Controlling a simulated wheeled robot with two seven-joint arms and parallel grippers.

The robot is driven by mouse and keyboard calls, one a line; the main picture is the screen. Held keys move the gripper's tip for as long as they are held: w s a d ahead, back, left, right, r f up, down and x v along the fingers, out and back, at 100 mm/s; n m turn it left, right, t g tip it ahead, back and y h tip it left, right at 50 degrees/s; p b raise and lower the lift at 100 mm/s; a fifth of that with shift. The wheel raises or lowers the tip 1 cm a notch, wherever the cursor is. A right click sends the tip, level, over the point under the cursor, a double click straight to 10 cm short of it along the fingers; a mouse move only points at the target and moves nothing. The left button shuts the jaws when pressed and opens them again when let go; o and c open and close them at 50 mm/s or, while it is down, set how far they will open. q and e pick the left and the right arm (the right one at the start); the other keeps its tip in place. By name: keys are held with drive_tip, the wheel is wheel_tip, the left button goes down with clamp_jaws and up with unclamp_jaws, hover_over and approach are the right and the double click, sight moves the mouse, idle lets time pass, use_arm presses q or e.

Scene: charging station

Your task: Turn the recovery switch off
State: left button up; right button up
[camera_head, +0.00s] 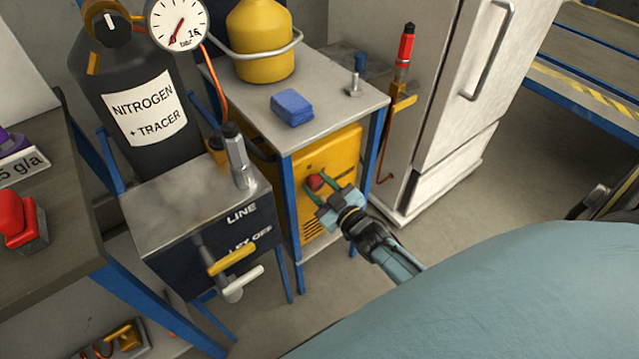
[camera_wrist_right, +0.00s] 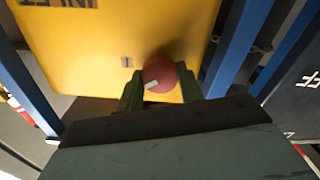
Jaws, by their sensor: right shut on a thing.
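The recovery switch is a round red knob (camera_head: 315,182) on the front of a yellow recovery machine (camera_head: 342,157), which stands on a shelf below a grey table top. My right gripper (camera_head: 318,187) is shut on the knob. In the right wrist view the red knob (camera_wrist_right: 160,75) with a small white mark sits between the two green fingers (camera_wrist_right: 162,90). The white mark points to the lower left there. The yellow panel (camera_wrist_right: 90,45) shows behind it. My left gripper is not in view.
Blue table legs (camera_head: 289,205) flank the yellow machine. A dark box (camera_head: 215,225) with yellow and white valve handles stands left of it. A white fridge (camera_head: 440,90) stands to the right. A blue block (camera_head: 292,107) and a yellow cylinder (camera_head: 262,45) sit on the table top.

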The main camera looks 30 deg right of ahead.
drive_tip(key=n, duration=0.3)
drive_tip(key=shift+n, duration=0.4)
drive_tip(key=n, duration=0.6)
drive_tip(key=shift+a+f+n, duration=0.1)
drive_tip(key=shift+n, duration=0.6)
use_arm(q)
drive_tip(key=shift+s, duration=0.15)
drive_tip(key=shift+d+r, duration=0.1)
use_arm(e)
drive_tip(key=o, duration=1)
